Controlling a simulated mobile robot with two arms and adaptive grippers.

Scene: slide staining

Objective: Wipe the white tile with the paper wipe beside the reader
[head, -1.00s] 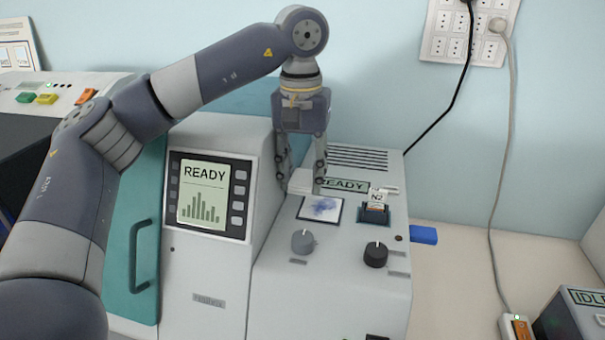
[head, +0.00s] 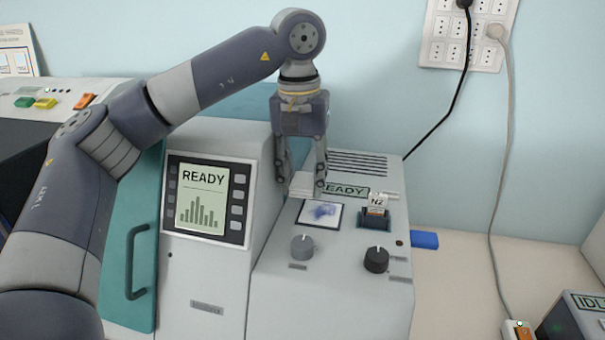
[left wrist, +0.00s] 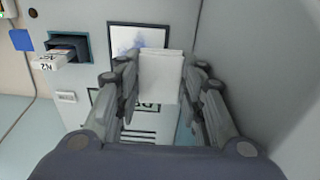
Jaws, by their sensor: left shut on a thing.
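The white tile (head: 322,216) is set in the top of the reader (head: 340,270), with a dark frame and a blue-violet smear on it. My left gripper (head: 302,194) points down at the tile's back edge. It is shut on the folded white paper wipe (head: 303,192), which also shows between the fingers in the left wrist view (left wrist: 160,78). In that view the wipe overlaps part of the tile (left wrist: 130,38), and the smear still shows beside it. I cannot tell whether the wipe touches the tile. My right gripper is not in view.
A slide marked N2 (head: 377,203) stands in a dark slot right of the tile. Two knobs, one grey (head: 302,245) and one black (head: 376,259), stick up in front.

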